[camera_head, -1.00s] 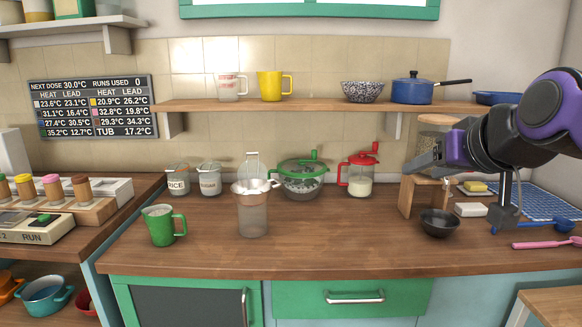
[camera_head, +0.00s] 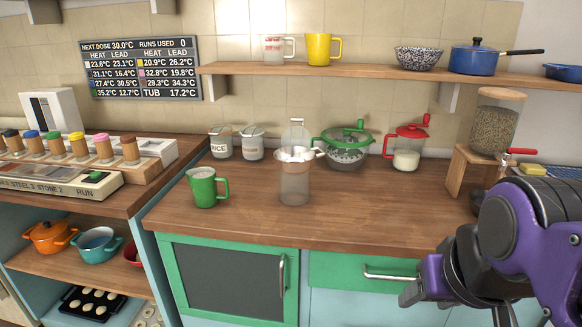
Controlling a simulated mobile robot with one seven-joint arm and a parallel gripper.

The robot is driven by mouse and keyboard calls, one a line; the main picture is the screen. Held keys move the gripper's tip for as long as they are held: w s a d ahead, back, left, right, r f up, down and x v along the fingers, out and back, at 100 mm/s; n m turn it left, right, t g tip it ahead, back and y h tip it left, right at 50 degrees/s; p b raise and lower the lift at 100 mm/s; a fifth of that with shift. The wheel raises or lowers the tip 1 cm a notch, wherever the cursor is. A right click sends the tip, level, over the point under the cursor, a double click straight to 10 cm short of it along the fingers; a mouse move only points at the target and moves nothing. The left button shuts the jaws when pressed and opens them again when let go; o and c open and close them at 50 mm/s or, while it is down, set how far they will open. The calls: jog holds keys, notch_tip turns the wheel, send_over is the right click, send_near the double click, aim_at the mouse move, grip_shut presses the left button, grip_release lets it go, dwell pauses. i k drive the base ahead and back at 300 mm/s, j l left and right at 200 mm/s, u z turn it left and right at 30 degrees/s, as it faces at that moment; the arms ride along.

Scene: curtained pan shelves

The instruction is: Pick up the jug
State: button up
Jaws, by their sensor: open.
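A green jug (camera_head: 206,188) with a handle on its right stands upright on the wooden counter, left of the middle, with something pale inside. A yellow jug (camera_head: 322,49) and a clear measuring jug with red marks (camera_head: 276,49) stand side by side on the wall shelf. My gripper (camera_head: 411,293) is at the lower right, in front of the counter's front edge, pointing left. It is open and well apart from every jug. Its fingers are small and partly hidden by the wrist.
A clear container with a strainer (camera_head: 294,184) stands right of the green jug. Jars, a green-lidded bowl (camera_head: 345,150) and a red-lidded jar (camera_head: 406,155) line the back. A wooden stand with a grain dispenser (camera_head: 496,122) is at right. The counter's front middle is clear.

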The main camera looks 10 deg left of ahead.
aim_at(202, 181)
jog(key=i+j, duration=0.15)
jog(key=j, duration=0.25)
jog(key=i+j, duration=0.1)
jog(key=j, duration=0.25)
jog(key=i+j, duration=0.15)
jog(key=j, duration=0.25)
jog(key=i+j, duration=0.15)
jog(key=j, duration=0.2)
jog(key=i+j, duration=0.15)
jog(key=j, duration=0.25)
jog(key=k+j+z, duration=0.4)
jog(key=k+j, duration=0.25)
jog(key=i+l+u, duration=0.15)
jog(key=i, duration=0.25)
jog(key=i+u, duration=0.2)
jog(key=i, duration=0.2)
jog(key=l, duration=0.05)
